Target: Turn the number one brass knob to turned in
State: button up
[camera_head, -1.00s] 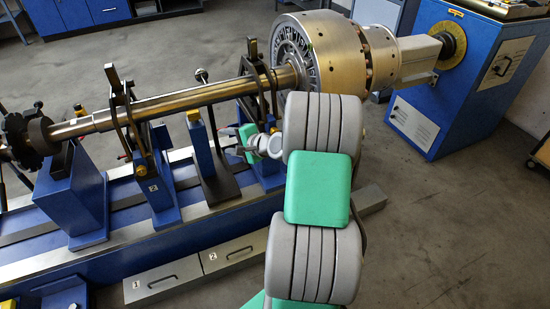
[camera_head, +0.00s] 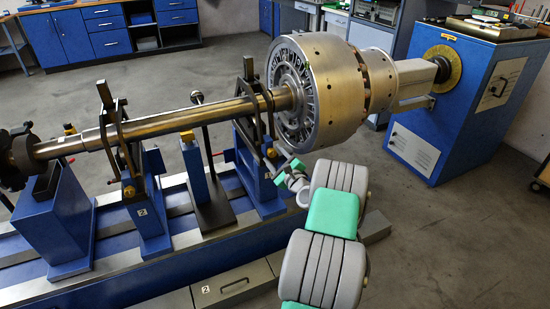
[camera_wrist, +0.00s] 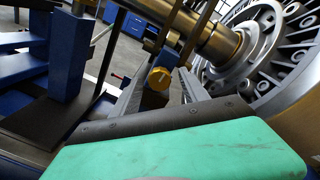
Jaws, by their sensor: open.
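A small brass knob (camera_head: 271,153) sits on the blue support pedestal (camera_head: 253,182) nearest the large rotor (camera_head: 325,90). No number for it can be read. In the wrist view a round brass knob (camera_wrist: 160,78) appears between my two finger tips. My gripper (camera_head: 281,169) is open, just to the lower right of that pedestal's upper part. Whether the fingers touch the knob cannot be told.
The rotor shaft (camera_head: 180,122) runs above the pedestals. A black-based post with a yellow top (camera_head: 187,137) stands between the two pedestals. The blue drive cabinet (camera_head: 455,105) is at the right. Grey floor is clear at the lower right.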

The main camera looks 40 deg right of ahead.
grip_shut()
dwell(0.4)
dwell(0.4)
jog(key=n+b, duration=0.2)
jog(key=n, duration=0.2)
jog(key=shift+n, duration=0.3)
jog(key=n+b, duration=0.2)
jog(key=n, duration=0.2)
jog(key=n+b, duration=0.4)
jog(key=n, duration=0.1)
jog(key=shift+f+n, duration=0.1)
jog(key=shift+n, duration=0.2)
jog(key=shift+a+n+g+h+b, duration=0.1)
jog(key=shift+n+g+h+b, duration=0.25)
jog(key=shift+n+b, duration=1.4)
jog(key=shift+r+n, duration=0.2)
jog(key=shift+n, duration=0.15)
